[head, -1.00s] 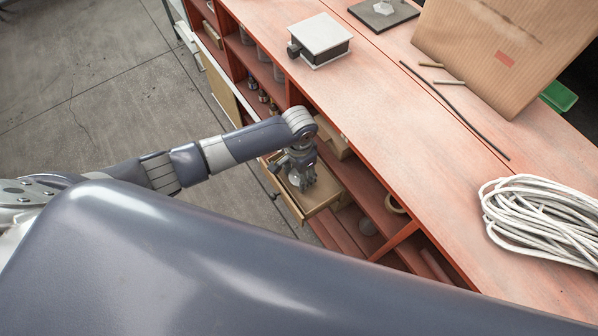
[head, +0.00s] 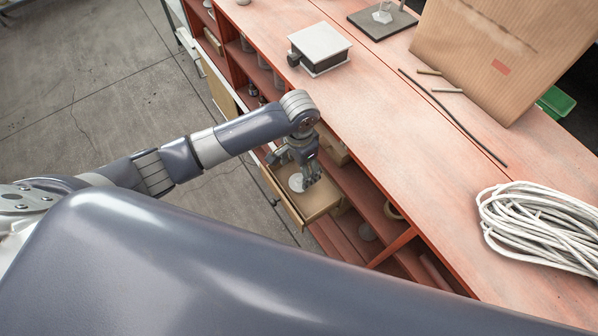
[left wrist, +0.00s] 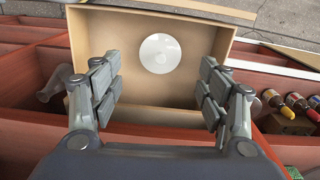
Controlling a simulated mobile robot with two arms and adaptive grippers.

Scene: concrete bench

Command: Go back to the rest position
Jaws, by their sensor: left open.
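My left gripper (head: 308,180) is over the pulled-out drawer (head: 322,205) at the front of the bench. In the left wrist view the same gripper (left wrist: 160,100) has its fingers wide apart, with nothing between them. A round whitish object (head: 297,182) lies in the drawer. It shows in the left wrist view (left wrist: 160,54) on the drawer floor, beyond the fingertips and apart from them. My right gripper is not in view.
The red bench top (head: 400,120) holds a grey box (head: 320,46), a cardboard box (head: 495,50), a dark cable (head: 455,118) and a coil of white rope (head: 545,225). Open shelves (head: 375,205) lie below.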

